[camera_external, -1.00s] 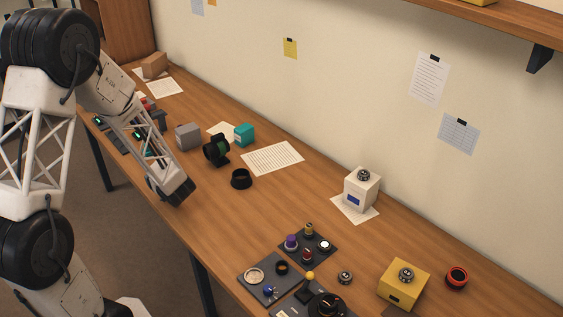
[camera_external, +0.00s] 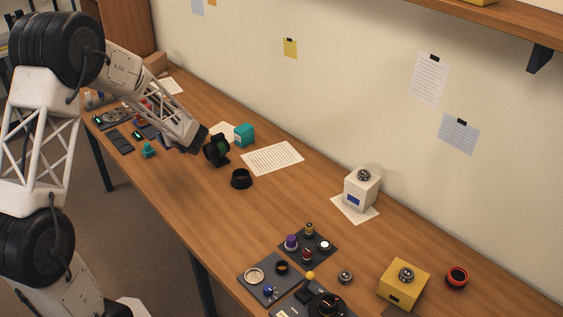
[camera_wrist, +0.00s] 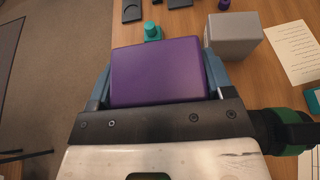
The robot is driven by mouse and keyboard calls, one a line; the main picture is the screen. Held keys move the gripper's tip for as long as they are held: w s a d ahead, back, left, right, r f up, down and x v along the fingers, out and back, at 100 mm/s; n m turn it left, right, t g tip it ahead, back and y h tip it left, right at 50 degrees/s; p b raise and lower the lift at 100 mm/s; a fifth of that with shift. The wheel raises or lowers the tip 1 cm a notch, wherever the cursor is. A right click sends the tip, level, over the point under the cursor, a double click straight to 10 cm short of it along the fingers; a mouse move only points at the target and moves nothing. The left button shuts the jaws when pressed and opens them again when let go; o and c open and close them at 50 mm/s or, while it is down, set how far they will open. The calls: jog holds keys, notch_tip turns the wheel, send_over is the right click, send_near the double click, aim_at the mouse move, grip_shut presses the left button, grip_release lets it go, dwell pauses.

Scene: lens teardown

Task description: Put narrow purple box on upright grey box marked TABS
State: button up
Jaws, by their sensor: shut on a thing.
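The narrow purple box (camera_wrist: 160,72) is between the fingers of my gripper (camera_wrist: 160,82) in the wrist view, which is shut on it. A grey box (camera_wrist: 235,36) stands on the table just right of and beyond the purple box. No TABS lettering is readable on it here. In the external view my gripper (camera_external: 192,142) is over the far part of the table, left of the black lens on its stand. My arm hides the grey box there, and the purple box cannot be made out.
The black lens on its stand (camera_external: 216,149) is close to the right of my gripper. A teal box (camera_external: 244,134) stands behind it. A small teal part (camera_wrist: 152,32) lies beyond the purple box. The table's left edge is near. Free table lies around the black ring (camera_external: 241,179).

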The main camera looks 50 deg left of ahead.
jog(key=shift+w+a+r, duration=0.45)
jog(key=shift+w, duration=0.05)
jog(key=shift+w, duration=0.1)
jog(key=w+a, duration=0.3)
jog(key=w+a+f, duration=0.1)
jog(key=w+a, duration=0.7)
jog(key=shift+w+f, duration=0.25)
dwell(0.4)
jog(key=shift+f, duration=1.75)
jog(key=shift+f, duration=0.1)
jog(key=o, duration=1.1)
jog(key=shift+c, duration=0.2)
